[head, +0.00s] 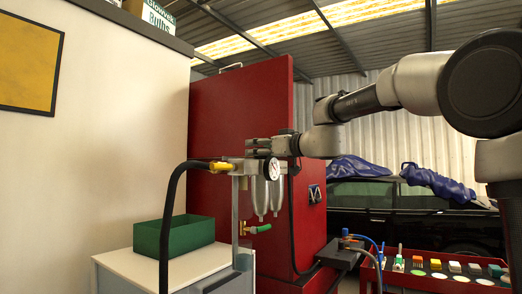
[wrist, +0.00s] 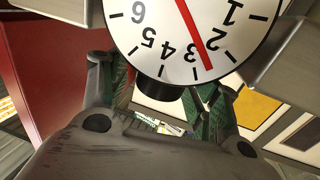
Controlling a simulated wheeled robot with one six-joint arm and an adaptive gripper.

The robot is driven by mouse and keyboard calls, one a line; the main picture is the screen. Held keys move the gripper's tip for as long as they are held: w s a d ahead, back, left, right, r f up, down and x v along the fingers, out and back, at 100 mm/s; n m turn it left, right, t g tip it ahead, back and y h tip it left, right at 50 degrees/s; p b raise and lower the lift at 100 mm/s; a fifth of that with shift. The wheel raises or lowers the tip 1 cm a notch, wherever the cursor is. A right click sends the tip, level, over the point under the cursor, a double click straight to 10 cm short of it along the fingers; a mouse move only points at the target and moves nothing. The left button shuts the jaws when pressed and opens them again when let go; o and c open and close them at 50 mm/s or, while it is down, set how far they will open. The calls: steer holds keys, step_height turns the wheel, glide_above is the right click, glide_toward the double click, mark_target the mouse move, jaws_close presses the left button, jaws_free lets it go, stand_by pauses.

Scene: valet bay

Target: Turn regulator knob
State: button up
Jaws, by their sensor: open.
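The regulator shows as a round white gauge (head: 273,168) on a grey body (head: 240,166) on top of a post. In the wrist view the gauge dial (wrist: 190,40) is large and upside down, its red needle between 2 and 3. A short black knob (wrist: 158,94) shows just below the dial, partly covered by it. My gripper (head: 262,148) is at the regulator's top. In the wrist view its two green-padded fingers (wrist: 157,92) are open, one on each side of the knob. I cannot tell whether they touch it.
A red cabinet (head: 238,107) stands close behind. A green bin (head: 173,236) sits on the white-topped cart (head: 120,264). A red tray (head: 430,277) of bottles is lower right.

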steer(key=c, duration=1)
steer(key=shift+h, duration=0.3)
steer(key=shift+c, duration=0.2)
steer(key=shift+m+t+h, duration=0.6)
steer(key=shift+m, duration=0.1)
steer(key=o, duration=1)
steer(key=shift+o, duration=0.2)
steer(key=v, duration=1.2)
